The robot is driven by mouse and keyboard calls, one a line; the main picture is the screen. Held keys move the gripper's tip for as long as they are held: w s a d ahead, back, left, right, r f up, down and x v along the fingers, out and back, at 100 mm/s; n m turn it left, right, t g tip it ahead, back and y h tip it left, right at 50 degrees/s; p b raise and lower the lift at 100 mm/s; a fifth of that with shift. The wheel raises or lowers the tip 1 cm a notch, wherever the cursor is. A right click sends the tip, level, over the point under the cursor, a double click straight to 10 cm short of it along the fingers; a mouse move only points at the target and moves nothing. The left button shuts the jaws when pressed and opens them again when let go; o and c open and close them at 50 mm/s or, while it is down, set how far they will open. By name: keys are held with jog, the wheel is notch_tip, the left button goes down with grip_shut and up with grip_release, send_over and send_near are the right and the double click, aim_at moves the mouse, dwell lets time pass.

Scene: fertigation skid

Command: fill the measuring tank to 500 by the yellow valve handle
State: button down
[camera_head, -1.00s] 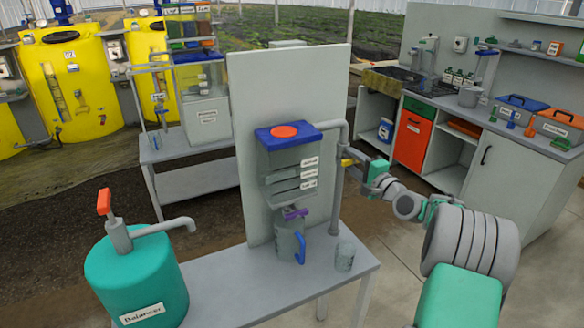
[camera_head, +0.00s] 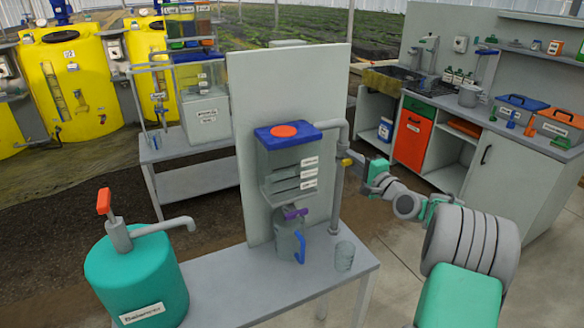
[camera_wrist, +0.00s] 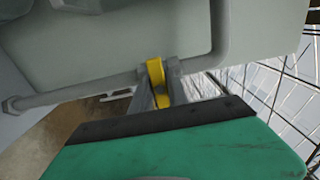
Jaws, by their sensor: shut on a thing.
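The measuring tank (camera_head: 289,172) is a clear box with a blue lid and an orange-red cap, fixed to a grey panel. White labels sit at its marks; I cannot read them or make out a liquid level. The yellow valve handle (camera_head: 346,162) is on the grey pipe right of the tank. It also shows in the wrist view (camera_wrist: 156,75). My gripper (camera_head: 356,162) is shut on the handle, with its fingers (camera_wrist: 158,90) on both sides of it. Below the tank are a purple handle (camera_head: 295,213) and a grey jug with a blue handle (camera_head: 289,243).
A clear cup (camera_head: 344,256) stands on the bench right of the jug. A teal Balancer tank (camera_head: 137,280) with an orange-handled pump stands at the left. The grey pipe (camera_head: 337,200) runs down beside the panel (camera_head: 330,85).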

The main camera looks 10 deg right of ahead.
jog(key=f+n+b, duration=0.1)
jog(key=b, duration=0.2)
jog(key=shift+f+n+b, duration=0.1)
jog(key=shift+n+b, duration=0.2)
jog(key=shift+b, duration=0.1)
jog(key=shift+n+b, duration=0.6)
jog(key=shift+b, duration=0.4)
jog(key=n+b, duration=0.2)
jog(key=b, duration=0.1)
jog(key=shift+n+b, duration=0.3)
jog(key=shift+b, duration=0.1)
jog(key=shift+r+n+b, duration=0.25)
jog(key=shift+n+b, duration=0.15)
jog(key=shift+b, duration=0.05)
jog(key=shift+r, duration=0.35)
dwell(4.8)
